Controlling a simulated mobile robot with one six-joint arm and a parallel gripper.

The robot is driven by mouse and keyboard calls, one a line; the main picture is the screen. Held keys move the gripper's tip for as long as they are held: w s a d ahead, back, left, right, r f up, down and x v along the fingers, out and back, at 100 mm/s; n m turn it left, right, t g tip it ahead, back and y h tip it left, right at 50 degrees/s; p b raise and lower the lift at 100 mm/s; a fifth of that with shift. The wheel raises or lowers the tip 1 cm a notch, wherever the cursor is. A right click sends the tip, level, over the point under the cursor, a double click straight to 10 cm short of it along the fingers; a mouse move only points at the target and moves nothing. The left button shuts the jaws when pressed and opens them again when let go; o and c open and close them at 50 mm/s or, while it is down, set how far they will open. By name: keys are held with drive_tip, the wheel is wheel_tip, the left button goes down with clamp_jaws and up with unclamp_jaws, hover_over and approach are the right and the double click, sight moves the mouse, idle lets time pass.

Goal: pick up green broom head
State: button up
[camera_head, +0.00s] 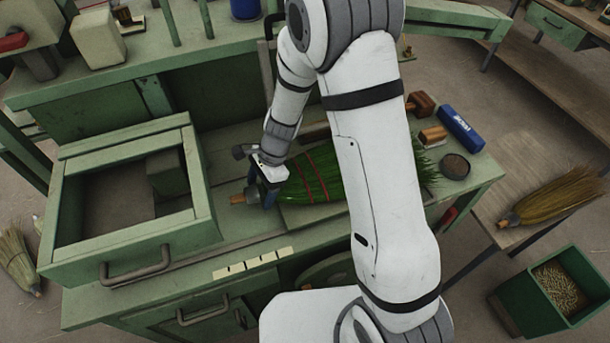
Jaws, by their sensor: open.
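The green broom head (312,180) lies on the green workbench, its bristles spreading to the right and bound with red bands. My arm hides part of the bristles.
A green open-topped drawer box (198,185) stands close on the left. Wooden blocks (433,134), a blue box (461,128) and a round dark tin (454,167) sit on the right. A tan broom head (555,195) lies on a side table near a green bin (540,318).

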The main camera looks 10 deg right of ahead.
drive_tip(key=shift+f, duration=0.1)
drive_tip(key=c, duration=1.3)
drive_tip(key=shift+o, duration=0.2)
